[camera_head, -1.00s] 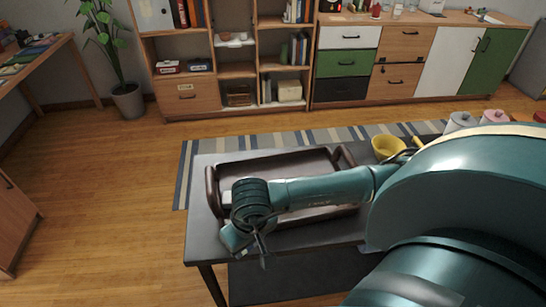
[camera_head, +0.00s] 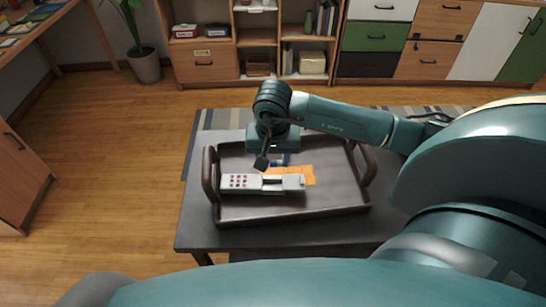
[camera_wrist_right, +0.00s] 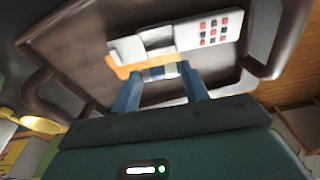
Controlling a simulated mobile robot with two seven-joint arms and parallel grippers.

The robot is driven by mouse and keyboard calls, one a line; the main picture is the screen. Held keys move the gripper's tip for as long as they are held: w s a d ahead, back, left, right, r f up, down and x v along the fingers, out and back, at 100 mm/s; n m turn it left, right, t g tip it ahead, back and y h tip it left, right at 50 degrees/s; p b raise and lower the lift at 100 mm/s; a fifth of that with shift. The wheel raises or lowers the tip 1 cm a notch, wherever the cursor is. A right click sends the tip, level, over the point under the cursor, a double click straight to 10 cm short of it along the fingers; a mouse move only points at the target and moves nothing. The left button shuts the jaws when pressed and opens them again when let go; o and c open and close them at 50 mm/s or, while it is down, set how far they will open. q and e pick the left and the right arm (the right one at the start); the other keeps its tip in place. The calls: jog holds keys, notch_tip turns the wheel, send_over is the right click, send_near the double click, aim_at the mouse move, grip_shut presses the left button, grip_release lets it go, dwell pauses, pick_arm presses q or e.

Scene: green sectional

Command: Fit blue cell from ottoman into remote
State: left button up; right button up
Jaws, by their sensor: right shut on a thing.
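The remote (camera_head: 250,184) lies in the brown tray (camera_head: 330,213), pale grey with red and dark buttons at its left end and an open recess towards its right end. It also shows in the right wrist view (camera_wrist_right: 190,36), its recess above my fingers. My right gripper (camera_wrist_right: 160,76) is shut on the blue cell (camera_wrist_right: 158,73), which has blue and pale bands. In the head view the cell (camera_head: 281,159) shows just behind the remote, beside my right gripper (camera_head: 271,158). The cell is apart from the recess; its exact height is unclear. My left gripper is out of view.
An orange flat piece (camera_head: 305,172) lies behind and partly under the remote. The tray has raised rims and side handles (camera_head: 211,172) and stands on a dark low table (camera_head: 195,225). The tray's right part is bare.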

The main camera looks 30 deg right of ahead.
aim_at(273, 165)
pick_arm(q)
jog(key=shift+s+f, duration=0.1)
pick_arm(e)
jog(key=shift+f+b, duration=0.25)
jog(key=shift+b, duration=0.25)
jog(key=shift+f+b, duration=2)
jog(key=shift+b, duration=0.05)
jog(key=shift+f+b, duration=0.75)
jog(key=shift+b, duration=0.05)
jog(key=shift+f+b, duration=0.5)
jog(key=shift+b, duration=0.05)
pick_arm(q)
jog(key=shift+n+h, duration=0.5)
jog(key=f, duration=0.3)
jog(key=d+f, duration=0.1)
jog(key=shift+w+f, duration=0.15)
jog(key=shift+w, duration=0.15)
pick_arm(e)
jog(key=shift+f, duration=0.1)
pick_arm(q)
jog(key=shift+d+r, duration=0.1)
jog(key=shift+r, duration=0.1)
pick_arm(e)
jog(key=shift+s+f, duration=0.1)
jog(key=shift+s, duration=0.05)
